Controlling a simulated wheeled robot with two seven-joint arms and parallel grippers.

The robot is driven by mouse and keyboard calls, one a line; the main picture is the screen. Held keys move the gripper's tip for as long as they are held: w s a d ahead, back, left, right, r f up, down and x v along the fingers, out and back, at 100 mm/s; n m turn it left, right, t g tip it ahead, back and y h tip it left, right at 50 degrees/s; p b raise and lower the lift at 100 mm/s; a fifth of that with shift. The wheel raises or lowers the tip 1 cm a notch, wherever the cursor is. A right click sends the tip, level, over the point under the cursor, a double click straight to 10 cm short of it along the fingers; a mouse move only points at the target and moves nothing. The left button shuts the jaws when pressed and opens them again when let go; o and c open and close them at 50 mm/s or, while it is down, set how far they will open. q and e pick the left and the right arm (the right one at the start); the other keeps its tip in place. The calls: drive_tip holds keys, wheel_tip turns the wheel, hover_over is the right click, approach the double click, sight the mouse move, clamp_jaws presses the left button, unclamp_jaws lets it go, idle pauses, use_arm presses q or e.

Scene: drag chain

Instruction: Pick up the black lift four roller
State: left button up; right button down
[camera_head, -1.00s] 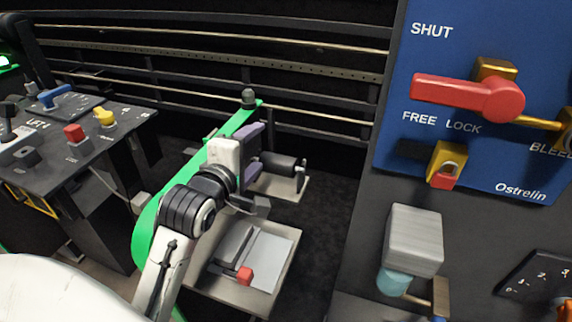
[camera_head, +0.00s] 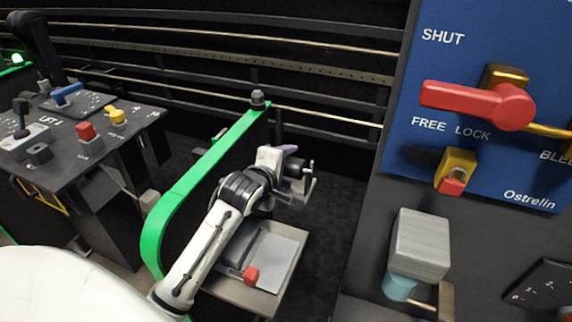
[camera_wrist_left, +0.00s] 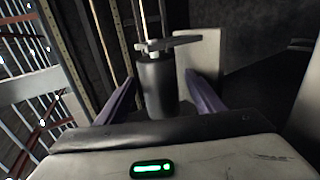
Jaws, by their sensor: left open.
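The black roller (camera_wrist_left: 158,85) is a dark upright cylinder with a pale metal bracket at its end in the left wrist view. It stands between the two purple fingers of my left gripper (camera_wrist_left: 160,92), which are apart on either side of it. Whether the fingers touch it cannot be told. In the head view, my left gripper (camera_head: 288,160) is at the roller, beyond the green-edged panel, and mostly hides it. The metal bracket (camera_head: 309,186) shows to its right. My right gripper is not in view.
The green-edged panel (camera_head: 205,165) stands close beside my left arm. A metal tray (camera_head: 278,258) with a red-tipped lever (camera_head: 251,275) lies below the wrist. A control console (camera_head: 60,150) is at left; a blue valve panel (camera_head: 470,150) is at right. Dark rails run behind.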

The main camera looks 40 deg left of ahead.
use_arm(q)
drive_tip(key=shift+w, duration=0.15)
drive_tip(key=c, duration=1.3)
